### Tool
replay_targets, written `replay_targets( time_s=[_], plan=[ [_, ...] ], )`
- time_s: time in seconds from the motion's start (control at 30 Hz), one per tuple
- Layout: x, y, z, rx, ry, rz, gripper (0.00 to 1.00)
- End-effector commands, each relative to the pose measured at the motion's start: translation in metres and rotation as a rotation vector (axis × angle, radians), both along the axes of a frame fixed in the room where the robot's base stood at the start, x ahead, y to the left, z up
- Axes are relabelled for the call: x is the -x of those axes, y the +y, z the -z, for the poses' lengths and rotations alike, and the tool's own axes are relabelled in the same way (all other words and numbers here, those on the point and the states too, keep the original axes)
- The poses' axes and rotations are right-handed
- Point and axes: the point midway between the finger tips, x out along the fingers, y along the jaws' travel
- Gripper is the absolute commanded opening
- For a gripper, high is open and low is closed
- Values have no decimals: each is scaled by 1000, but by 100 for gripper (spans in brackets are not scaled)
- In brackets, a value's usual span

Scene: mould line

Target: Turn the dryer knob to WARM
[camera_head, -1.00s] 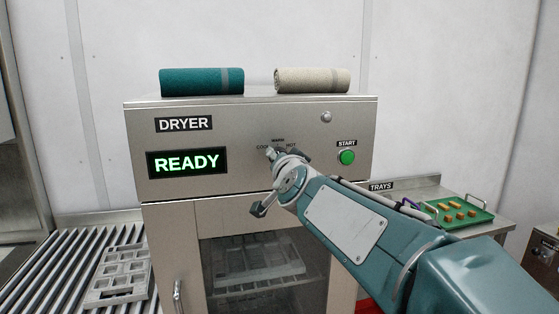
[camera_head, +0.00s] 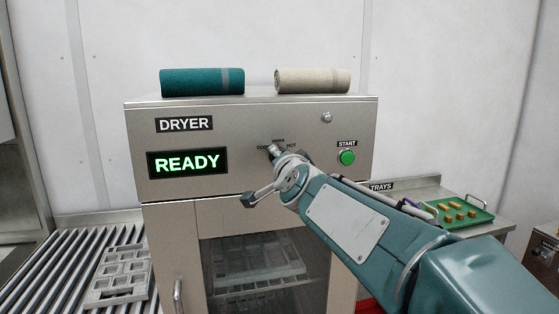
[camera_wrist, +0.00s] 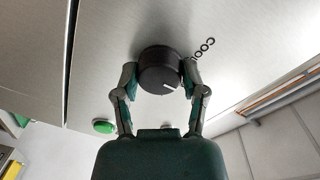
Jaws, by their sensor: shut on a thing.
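The dryer knob (camera_wrist: 160,72) is round and black, and shows between my fingers in the wrist view. My gripper (camera_wrist: 160,80) is shut on the knob, one finger on each side. In the head view my gripper (camera_head: 276,153) is at the dryer panel and hides the knob and part of the scale lettering. The dryer (camera_head: 225,120) display (camera_head: 187,163) reads READY in green.
The green START button (camera_head: 347,158) is right of my gripper; it also shows in the wrist view (camera_wrist: 104,127). Teal (camera_head: 202,82) and beige (camera_head: 312,80) rolled towels lie on top. A green tray (camera_head: 480,217) is at right, a roller conveyor (camera_head: 60,270) at left.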

Motion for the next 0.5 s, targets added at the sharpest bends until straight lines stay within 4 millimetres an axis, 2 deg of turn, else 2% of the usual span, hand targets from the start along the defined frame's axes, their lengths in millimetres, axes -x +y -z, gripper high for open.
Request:
replay_targets(
  time_s=[0.07, 0.1, 0.17, 0.5],
  plan=[
    [0, 0, 1, 0, 2, 1, 7],
    [0, 0, 1, 0, 2, 1, 64],
    [0, -1, 1, 0, 2, 1, 90],
    [0, 0, 1, 1, 1, 1, 90]
  ],
)
